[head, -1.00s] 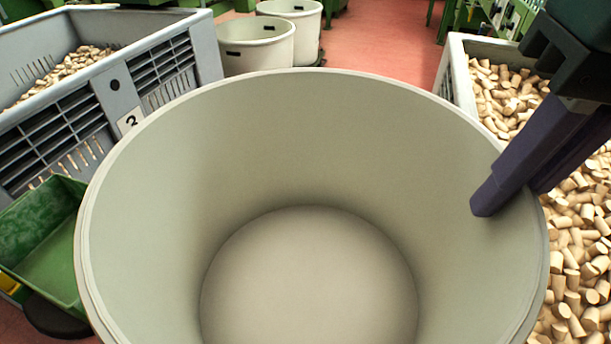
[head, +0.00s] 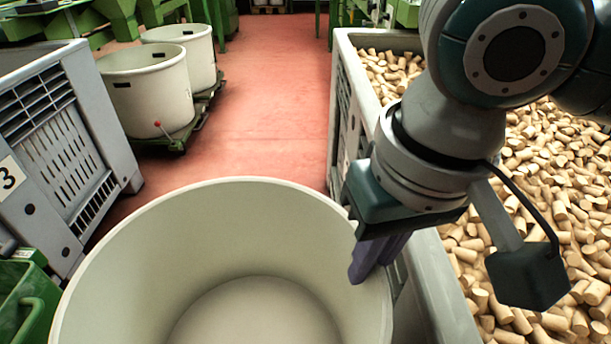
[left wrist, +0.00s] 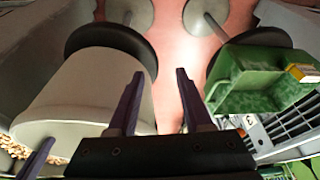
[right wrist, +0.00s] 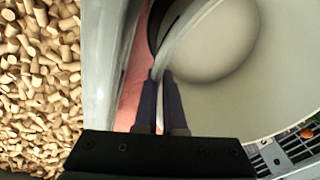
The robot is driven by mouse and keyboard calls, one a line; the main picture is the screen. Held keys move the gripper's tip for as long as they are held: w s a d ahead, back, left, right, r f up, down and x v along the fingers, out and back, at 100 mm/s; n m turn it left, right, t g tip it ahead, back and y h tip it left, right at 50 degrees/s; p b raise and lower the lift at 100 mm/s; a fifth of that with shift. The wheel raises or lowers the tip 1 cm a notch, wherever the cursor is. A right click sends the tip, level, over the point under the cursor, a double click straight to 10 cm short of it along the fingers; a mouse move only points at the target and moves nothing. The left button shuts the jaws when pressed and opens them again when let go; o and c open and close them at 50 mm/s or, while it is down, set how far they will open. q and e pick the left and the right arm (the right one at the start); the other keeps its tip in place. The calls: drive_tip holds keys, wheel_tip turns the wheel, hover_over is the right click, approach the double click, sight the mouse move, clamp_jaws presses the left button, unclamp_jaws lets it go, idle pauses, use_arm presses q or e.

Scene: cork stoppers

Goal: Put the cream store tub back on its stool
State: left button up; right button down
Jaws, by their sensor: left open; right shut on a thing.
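The cream tub (head: 130,245) is in the lower middle of the head view, open and empty inside. My right gripper (head: 368,258) is shut on its right rim, one finger inside the wall; the right wrist view shows the rim between the fingers (right wrist: 159,80). In the left wrist view the tub (left wrist: 75,95) has its base against the dark round stool seat (left wrist: 110,42); I cannot tell whether it rests fully on it. My left gripper (left wrist: 160,74) is open and empty, beside the tub.
A green bin (left wrist: 258,78) is on another stool. A grey crate (head: 70,140) marked 3 stands left. A large crate of corks (head: 425,290) stands close on the right. Two cream tubs (head: 150,95) stand on a dolly behind. Red floor (head: 265,110) is clear between.

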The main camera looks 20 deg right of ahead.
sight(364, 286)
wheel_tip(364, 286, down, 4)
drive_tip(key=shift+b, duration=0.8)
drive_tip(key=c, duration=1)
unclamp_jaws()
drive_tip(key=shift+f, duration=0.1)
wheel_tip(364, 286, up, 11)
drive_tip(key=s+p, duration=0.1)
drive_tip(key=p, duration=0.4)
drive_tip(key=s+a+n+t+y, duration=0.2)
drive_tip(key=s+a+n+y, duration=0.1)
drive_tip(key=s+a, duration=0.15)
drive_tip(key=s+d+f+h, duration=0.1)
drive_tip(key=s+d, duration=0.1)
drive_tip(key=d, duration=0.1)
drive_tip(key=s+d+f+h, duration=0.1)
drive_tip(key=s+d+f, duration=0.1)
drive_tip(key=d, duration=0.1)
drive_tip(key=s+d+f+h, duration=0.1)
drive_tip(key=s+d, duration=0.1)
drive_tip(key=d, duration=0.1)
drive_tip(key=shift+s+d+f, duration=0.1)
drive_tip(key=shift+d+f, duration=0.15)
drive_tip(key=shift+d, duration=0.15)
